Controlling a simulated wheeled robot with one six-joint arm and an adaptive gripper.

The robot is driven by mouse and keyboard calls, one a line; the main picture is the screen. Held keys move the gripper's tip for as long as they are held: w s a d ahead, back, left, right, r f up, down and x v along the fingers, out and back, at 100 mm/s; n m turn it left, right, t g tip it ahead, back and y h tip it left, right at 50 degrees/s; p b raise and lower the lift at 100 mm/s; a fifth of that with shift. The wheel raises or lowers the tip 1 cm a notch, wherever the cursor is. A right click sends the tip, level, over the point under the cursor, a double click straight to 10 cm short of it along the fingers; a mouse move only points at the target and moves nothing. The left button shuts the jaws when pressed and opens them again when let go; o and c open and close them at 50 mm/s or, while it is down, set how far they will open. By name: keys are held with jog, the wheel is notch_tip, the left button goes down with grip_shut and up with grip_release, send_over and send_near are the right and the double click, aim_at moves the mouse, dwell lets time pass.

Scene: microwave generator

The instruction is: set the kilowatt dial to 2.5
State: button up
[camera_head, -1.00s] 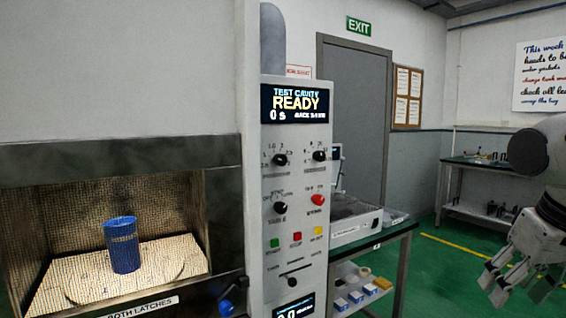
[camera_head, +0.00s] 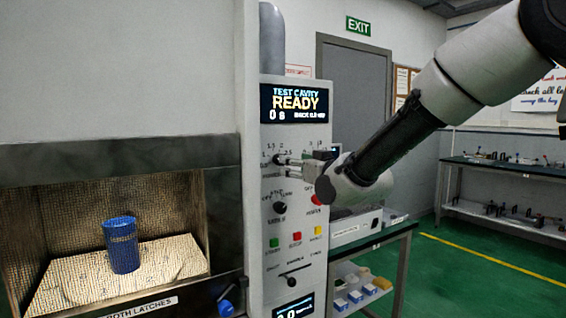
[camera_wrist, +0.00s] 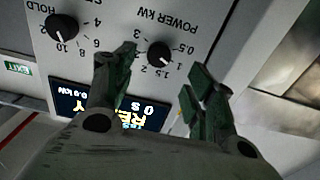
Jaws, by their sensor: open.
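The kilowatt dial is a black round knob with a white pointer mark. It shows in the wrist view (camera_wrist: 160,53), which is upside down, beside the words POWER KW. Its mark seems to point between 1 and 1.5. In the head view the dial (camera_head: 277,160) is the upper left knob on the panel, partly covered by my fingers. My gripper (camera_head: 284,162) is at the panel in front of this dial. In the wrist view my gripper (camera_wrist: 163,66) is open, with one finger to each side of the dial; contact cannot be told.
The HOLD dial (camera_wrist: 62,27) is close beside my fingers. The display (camera_head: 295,103) reads READY. A blue cup (camera_head: 121,245) stands in the cavity at left.

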jog(key=x, duration=0.7)
jog(key=shift+w, duration=0.2)
jog(key=c, duration=1)
